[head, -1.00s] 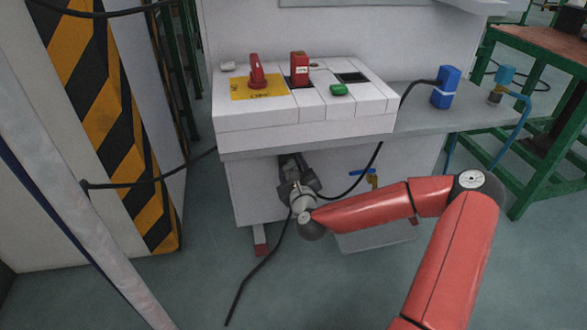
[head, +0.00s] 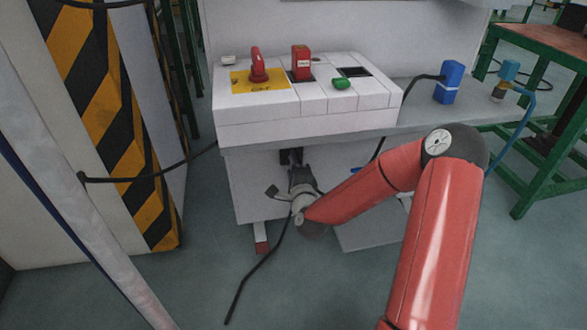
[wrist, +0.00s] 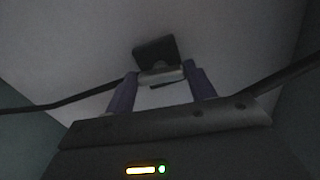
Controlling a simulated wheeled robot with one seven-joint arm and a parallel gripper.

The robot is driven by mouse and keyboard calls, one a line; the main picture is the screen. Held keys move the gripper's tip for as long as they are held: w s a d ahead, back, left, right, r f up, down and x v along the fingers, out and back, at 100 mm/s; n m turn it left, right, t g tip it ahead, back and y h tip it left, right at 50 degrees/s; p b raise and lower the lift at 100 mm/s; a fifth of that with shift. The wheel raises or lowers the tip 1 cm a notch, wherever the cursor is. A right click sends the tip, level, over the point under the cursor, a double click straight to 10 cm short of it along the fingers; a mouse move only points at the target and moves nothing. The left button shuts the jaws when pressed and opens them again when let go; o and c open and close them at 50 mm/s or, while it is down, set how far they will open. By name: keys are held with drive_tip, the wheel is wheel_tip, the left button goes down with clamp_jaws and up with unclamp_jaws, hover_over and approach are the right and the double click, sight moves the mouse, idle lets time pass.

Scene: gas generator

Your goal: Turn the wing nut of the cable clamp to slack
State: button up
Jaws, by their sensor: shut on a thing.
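In the wrist view, the dark block of the cable clamp (wrist: 154,51) sits on the pale panel. Below it is a light metallic bar, the wing nut (wrist: 162,76), between the two purple fingers of my gripper (wrist: 160,82). The fingers are shut on it, one at each end. A black cable (wrist: 72,98) runs up to the clamp from the left, and a dark length continues on the right. In the head view, my gripper (head: 298,172) is under the front edge of the bench. Its fingertips and the wing nut are hard to make out there.
The white console (head: 310,125) on the bench overhangs my gripper. A black cable (head: 250,275) hangs to the floor below it. A striped yellow-black post (head: 120,150) stands at left. A blue block (head: 449,84) and a green-framed table (head: 540,160) are at right.

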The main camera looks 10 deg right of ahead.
drive_tip(key=n, duration=1.9)
drive_tip(key=shift+d+f, duration=0.2)
drive_tip(key=shift+f, duration=0.15)
drive_tip(key=shift+n, duration=0.3)
drive_tip(key=o, duration=1)
drive_tip(key=s, duration=0.7)
drive_tip(key=shift+s, duration=0.4)
